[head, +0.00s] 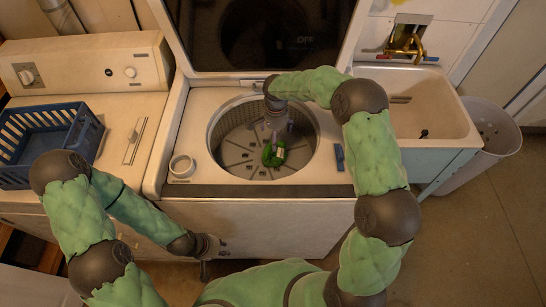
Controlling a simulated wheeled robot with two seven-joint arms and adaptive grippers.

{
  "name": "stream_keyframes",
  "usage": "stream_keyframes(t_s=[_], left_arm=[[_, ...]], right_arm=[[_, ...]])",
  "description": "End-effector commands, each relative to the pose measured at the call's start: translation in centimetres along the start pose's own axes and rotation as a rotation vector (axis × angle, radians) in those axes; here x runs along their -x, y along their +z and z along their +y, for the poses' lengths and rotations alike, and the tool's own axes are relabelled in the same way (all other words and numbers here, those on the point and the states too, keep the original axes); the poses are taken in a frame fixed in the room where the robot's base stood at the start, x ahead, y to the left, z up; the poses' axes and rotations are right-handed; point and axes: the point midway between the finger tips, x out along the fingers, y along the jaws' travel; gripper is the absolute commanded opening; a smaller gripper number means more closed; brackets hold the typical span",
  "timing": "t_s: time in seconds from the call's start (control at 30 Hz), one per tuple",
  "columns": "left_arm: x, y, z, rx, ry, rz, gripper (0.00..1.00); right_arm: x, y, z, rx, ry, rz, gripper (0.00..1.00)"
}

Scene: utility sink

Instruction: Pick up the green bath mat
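A small, crumpled bright green item (268,157), which looks like the green bath mat, lies at the bottom of the open washer drum (232,150). A pale patch shows on its right side. My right gripper (276,138) points down into the drum, directly over the green item. Its fingertips overlap the item's upper edge in the picture; I cannot tell whether they touch or grip it. My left gripper (217,246) is low in front of the washer's front panel, away from the mat, with nothing visible in it. Its fingers are too small to read.
The washer's raised lid (258,35) stands behind the drum. A white roll-like ring (182,166) and a blue object (339,157) sit on the washer top. A blue basket (45,140) stands on the left machine. A utility sink (435,105) and bin (490,135) are right.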

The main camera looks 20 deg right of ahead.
Motion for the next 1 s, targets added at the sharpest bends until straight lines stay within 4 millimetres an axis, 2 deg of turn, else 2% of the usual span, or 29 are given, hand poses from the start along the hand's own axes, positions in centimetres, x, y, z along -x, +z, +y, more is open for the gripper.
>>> stream_keyframes(t_s=[0.17, 0.4, 0.63, 0.9, 1.0], left_arm=[[-0.4, -0.1, -0.1, 0.000, 0.000, 0.001, 0.27], [-1.1, -0.1, -0.4, 0.000, 0.000, 0.001, 0.27], [-1.5, -0.1, -0.5, 0.000, 0.000, 0.001, 0.27], [-2.7, -0.1, -1.0, 0.000, 0.000, 0.001, 0.27], [-2.8, -0.1, -1.0, 0.000, 0.000, 0.000, 0.27]], right_arm=[[-1.7, 0.0, 0.1, -0.001, 0.002, -0.001, 1.00], [-5.1, 0.0, 0.0, 0.000, 0.001, -0.001, 1.00], [-6.5, 0.1, 0.0, 0.000, 0.001, -0.001, 1.00], [-10.2, 0.2, -0.1, -0.001, 0.001, 0.000, 1.00], [-10.7, 0.1, -0.1, -0.001, -0.001, 0.001, 1.00]])
